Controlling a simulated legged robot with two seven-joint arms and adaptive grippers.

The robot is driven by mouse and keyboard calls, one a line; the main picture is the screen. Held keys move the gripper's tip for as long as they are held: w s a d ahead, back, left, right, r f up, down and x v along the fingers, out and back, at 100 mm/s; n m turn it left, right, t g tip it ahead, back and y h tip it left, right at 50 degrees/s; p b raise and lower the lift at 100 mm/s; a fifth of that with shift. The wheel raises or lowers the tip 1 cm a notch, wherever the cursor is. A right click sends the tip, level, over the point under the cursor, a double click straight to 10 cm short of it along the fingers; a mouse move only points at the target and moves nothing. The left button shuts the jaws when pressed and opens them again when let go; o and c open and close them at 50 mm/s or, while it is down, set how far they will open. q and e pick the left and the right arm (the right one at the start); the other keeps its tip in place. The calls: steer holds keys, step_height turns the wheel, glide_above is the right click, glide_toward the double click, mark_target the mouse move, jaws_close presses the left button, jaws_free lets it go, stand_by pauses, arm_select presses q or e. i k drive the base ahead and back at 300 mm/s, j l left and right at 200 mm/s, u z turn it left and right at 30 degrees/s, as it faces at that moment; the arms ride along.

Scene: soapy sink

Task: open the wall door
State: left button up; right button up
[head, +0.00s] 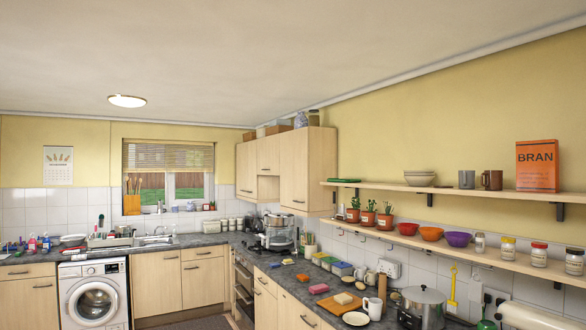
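The pale wood wall cabinets (308,170) hang in the far right corner, above the worktop. A tall door (294,172) is at their right, a shorter door (268,156) is in the middle over an open recess, and another tall door (246,170) is at the left. All of these doors look shut. I cannot tell which one the task means. Neither of my grippers is in view.
A shelf (455,187) with bowls, mugs and a BRAN box (537,165) runs along the right wall, with a lower shelf (470,252) beneath. The worktop below holds a steel pot (421,305), sponges and a glass-lidded appliance (278,232). A washing machine (94,294) stands at the left.

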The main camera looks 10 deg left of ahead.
mark_target(294, 144)
steer(key=i+u, duration=0.35)
steer(key=i, duration=0.6)
steer(key=i+j+u, duration=0.15)
steer(key=i+u, duration=0.15)
steer(key=i, duration=0.45)
steer(key=i+u, duration=0.25)
steer(key=i, duration=0.5)
steer(key=i+l+u, duration=0.15)
steer(key=i+u, duration=0.15)
steer(key=i, duration=0.45)
steer(key=i+z, duration=0.35)
steer(key=i, duration=0.2)
steer(key=i+j+z, duration=0.15)
steer(key=i+z, duration=0.2)
steer(key=i, duration=0.15)
steer(key=i+j+z, duration=0.4)
steer(key=i, duration=0.15)
